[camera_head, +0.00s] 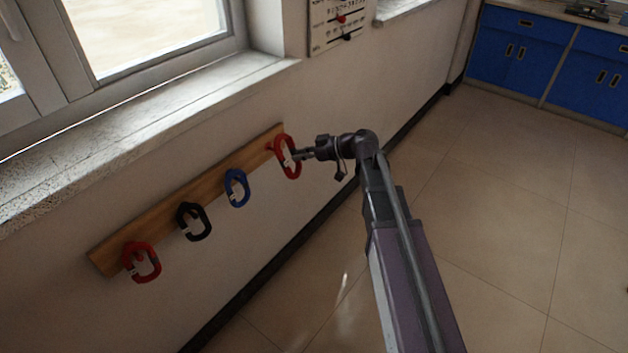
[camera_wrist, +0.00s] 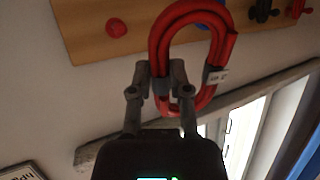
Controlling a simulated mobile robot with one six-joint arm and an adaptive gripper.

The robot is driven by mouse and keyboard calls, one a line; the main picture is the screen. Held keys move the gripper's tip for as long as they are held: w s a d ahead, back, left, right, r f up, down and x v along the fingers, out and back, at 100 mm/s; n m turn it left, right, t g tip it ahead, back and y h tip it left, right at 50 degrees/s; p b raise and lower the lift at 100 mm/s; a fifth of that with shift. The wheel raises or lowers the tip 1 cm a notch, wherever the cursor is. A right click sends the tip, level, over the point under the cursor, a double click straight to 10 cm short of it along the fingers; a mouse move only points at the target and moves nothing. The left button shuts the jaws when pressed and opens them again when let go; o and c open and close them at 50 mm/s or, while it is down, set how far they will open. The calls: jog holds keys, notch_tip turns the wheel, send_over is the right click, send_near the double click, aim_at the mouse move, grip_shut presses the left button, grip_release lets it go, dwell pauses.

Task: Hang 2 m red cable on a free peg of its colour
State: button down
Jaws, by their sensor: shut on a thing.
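A red cable coil (camera_head: 290,143) is held by my gripper (camera_head: 298,156) at the right end of the wooden peg board. In the wrist view, my gripper (camera_wrist: 158,92) is shut on the coil (camera_wrist: 160,48), which carries a white tag (camera_wrist: 217,77); its print is unreadable. A bare red peg (camera_wrist: 117,27) shows on the board to the left of the coil, with no cable on it. The held coil looks apart from this peg in the wrist view. Another red coil (camera_head: 131,266) hangs at the board's left end.
The wooden board (camera_head: 215,187) also bears a black coil (camera_head: 182,222) and a blue coil (camera_head: 229,190). A window sill (camera_head: 120,125) juts out above it. A calendar-like panel (camera_head: 330,22) hangs to the right. Blue cabinets (camera_head: 520,50) stand far off; the floor between is clear.

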jog(key=w+d+f+n+y+b, duration=0.1)
jog(key=w+d+f+y+b, duration=0.2)
jog(key=f+b, duration=0.5)
jog(key=shift+w+f+t+y+b, duration=0.3)
jog(key=shift+y+b, duration=0.3)
jog(key=shift+b, duration=2.4)
jog(key=shift+w+a, duration=0.15)
jog(key=shift+a, duration=0.15)
jog(key=w+a+f+b, duration=0.1)
jog(key=w+a, duration=0.5)
jog(key=a, duration=0.2)
jog(key=shift+f+b, duration=0.35)
jog(key=shift+b, duration=0.05)
jog(key=shift+w+a, duration=0.1)
jog(key=shift+w, duration=0.05)
